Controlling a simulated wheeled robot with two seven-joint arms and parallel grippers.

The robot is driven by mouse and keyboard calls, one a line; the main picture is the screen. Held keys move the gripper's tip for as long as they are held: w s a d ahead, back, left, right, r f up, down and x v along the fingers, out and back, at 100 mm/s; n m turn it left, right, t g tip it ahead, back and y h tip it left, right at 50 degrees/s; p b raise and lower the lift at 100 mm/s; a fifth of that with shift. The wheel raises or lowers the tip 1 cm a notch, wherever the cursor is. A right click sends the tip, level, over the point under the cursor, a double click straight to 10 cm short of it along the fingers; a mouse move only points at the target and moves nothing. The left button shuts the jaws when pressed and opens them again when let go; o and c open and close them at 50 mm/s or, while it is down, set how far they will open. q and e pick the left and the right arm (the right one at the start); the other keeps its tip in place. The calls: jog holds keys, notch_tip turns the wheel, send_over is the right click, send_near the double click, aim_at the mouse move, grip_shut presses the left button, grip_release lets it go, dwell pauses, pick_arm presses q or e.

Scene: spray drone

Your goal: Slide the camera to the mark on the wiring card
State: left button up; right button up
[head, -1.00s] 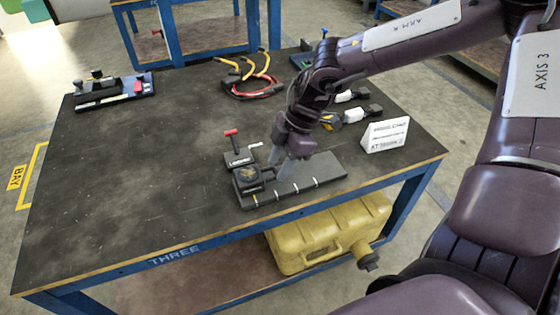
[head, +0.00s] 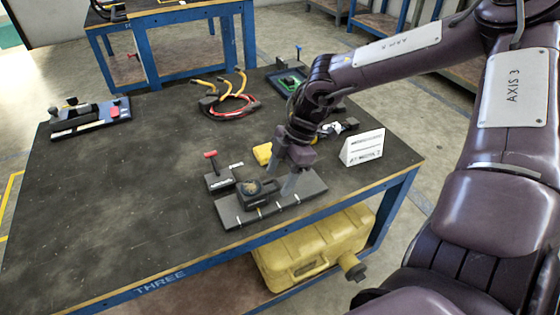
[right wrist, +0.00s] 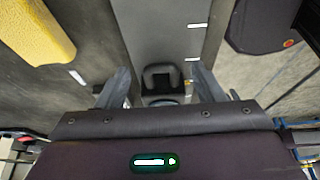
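The camera (head: 252,188) is a dark block with a round top, sitting on a grey rail plate (head: 311,188) with white marks along its front edge. In the head view it is near the second mark from the left. The wiring card (head: 362,148) stands as a white tent card right of the rail; its print is too small to read. My right gripper (head: 283,181) is low over the rail, right beside the camera. In the right wrist view its fingers (right wrist: 162,88) are apart, with a dark part of the camera (right wrist: 162,77) between them and gaps visible. My left gripper is out of view.
A red-handled lever block (head: 218,180) stands behind the rail, and a yellow piece (head: 263,153) lies near my gripper.

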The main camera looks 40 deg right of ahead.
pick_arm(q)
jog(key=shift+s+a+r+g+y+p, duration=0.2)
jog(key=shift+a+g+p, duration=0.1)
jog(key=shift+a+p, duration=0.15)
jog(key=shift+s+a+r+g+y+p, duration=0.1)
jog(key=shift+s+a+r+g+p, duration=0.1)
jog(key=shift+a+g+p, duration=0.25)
pick_arm(e)
jog(key=v, duration=0.7)
jog(key=shift+r, duration=0.35)
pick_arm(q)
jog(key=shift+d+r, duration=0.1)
pick_arm(e)
jog(key=shift+d, duration=0.15)
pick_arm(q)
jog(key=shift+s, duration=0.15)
pick_arm(e)
jog(key=shift+s, duration=0.1)
